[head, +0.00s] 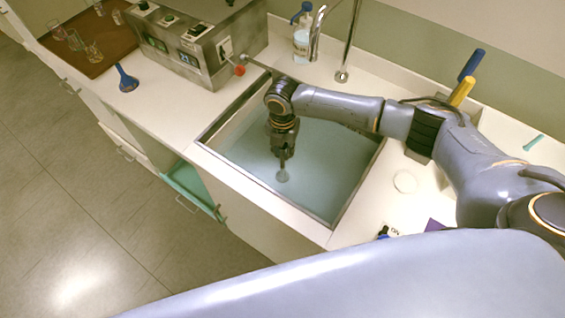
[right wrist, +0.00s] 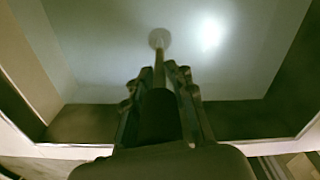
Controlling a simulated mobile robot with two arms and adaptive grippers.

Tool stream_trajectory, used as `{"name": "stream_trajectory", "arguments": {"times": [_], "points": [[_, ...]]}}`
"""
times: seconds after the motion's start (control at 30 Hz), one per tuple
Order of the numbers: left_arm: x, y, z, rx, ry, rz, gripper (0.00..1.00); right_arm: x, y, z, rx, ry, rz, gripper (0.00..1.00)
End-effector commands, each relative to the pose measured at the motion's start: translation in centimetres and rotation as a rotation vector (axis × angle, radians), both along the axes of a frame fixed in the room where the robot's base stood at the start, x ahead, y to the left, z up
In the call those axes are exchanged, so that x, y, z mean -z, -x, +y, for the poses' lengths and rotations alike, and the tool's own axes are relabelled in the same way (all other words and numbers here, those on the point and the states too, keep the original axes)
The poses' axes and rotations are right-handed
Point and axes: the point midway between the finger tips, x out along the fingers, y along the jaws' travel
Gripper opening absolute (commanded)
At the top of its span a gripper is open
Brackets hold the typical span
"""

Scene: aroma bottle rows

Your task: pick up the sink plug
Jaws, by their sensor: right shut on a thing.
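The sink plug (head: 282,176) is a small grey disc with a thin upright stem, inside the sink (head: 345,192). My right gripper (head: 283,158) reaches down over the sink and is shut on the plug's stem. In the right wrist view, the stem runs from between the fingers of my right gripper (right wrist: 160,75) to the plug's round disc (right wrist: 159,38). I cannot tell whether the disc touches the sink bottom. The sink interior looks smooth and pale blue-green. My left gripper is not in view.
A tap (head: 343,72) and a soap bottle (head: 301,38) stand behind the sink. A white round item (head: 405,181) lies on the right counter. The sink's metal rim (head: 262,198) surrounds the gripper.

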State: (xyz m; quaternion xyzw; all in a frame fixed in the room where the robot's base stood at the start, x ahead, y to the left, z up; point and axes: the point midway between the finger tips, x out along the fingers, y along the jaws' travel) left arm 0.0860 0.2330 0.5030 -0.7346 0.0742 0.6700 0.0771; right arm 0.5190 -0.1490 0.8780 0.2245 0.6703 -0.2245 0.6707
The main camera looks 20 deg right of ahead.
Motion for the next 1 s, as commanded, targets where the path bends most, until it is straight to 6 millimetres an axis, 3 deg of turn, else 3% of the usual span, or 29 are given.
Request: {"name": "stream_trajectory", "arguments": {"times": [0.23, 0.53, 0.7, 1.0], "points": [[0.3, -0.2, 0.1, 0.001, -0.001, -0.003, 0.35, -1.2, -0.1, 0.0, 0.001, -0.003, -0.003, 0.0], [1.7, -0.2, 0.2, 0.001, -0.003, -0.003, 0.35, -7.0, -0.2, 0.0, -0.001, -0.002, -0.005, 0.0], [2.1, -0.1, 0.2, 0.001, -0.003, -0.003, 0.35, -9.3, -0.1, 0.0, 0.001, 0.0, -0.003, 0.0], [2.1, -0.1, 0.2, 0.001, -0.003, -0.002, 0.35, -10.1, 0.0, 0.0, 0.001, -0.001, 0.001, 0.0]]}}
